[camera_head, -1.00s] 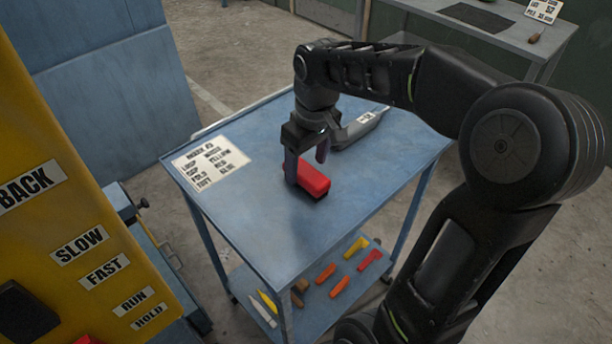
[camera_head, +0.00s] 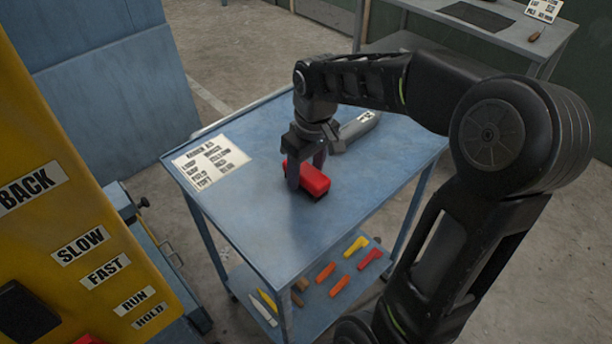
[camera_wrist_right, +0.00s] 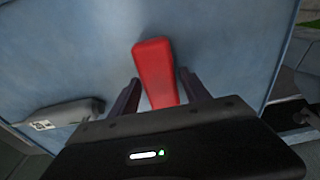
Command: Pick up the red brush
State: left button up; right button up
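The red brush (camera_head: 314,181) is a red block with a dark underside, lying on the blue top of the cart (camera_head: 250,215). In the right wrist view the red brush (camera_wrist_right: 154,72) extends out between the two fingers. My right gripper (camera_head: 306,176) is down at the brush, one finger on each side of it. In the right wrist view my right gripper (camera_wrist_right: 159,90) is open, with a gap visible beside the brush on each side. Contact with the brush cannot be made out. My left gripper is not in view.
A grey tool (camera_head: 357,130) with a label lies behind the brush. A printed sign (camera_head: 211,162) lies at the cart's left. Several coloured tools, including a red one (camera_head: 369,259), lie on the lower shelf. A yellow panel (camera_head: 60,200) stands at left.

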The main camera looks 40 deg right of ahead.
aim_at(306, 170)
jog(key=c, duration=1)
jog(key=shift+r, duration=0.1)
notch_tip(306, 170, up, 10)
jog(key=shift+f, duration=0.1)
dwell(0.5)
